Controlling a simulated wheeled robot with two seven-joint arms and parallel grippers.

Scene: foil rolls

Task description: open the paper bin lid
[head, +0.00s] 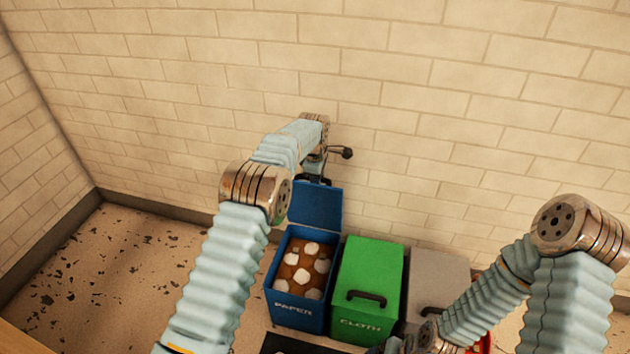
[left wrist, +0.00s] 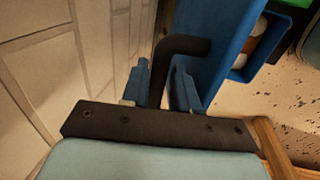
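The blue paper bin (head: 298,315) stands against the wall. Its lid (head: 316,205) is raised and stands upright at the back, showing brown contents with white lumps inside. In the head view my left gripper (head: 314,178) is at the top of the raised lid, partly hidden by the arm. In the left wrist view the black lid handle (left wrist: 181,46) runs between the two blue fingers (left wrist: 159,88), which are close on both its sides. My right gripper (head: 400,346) is low at the bottom edge, and its fingers are not clear.
A green cloth bin (head: 367,275) with a closed lid stands right beside the paper bin. A grey bin (head: 433,275) follows, partly behind my right arm, with something red beyond. The brick wall is close behind. Speckled floor (head: 110,265) lies free at left.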

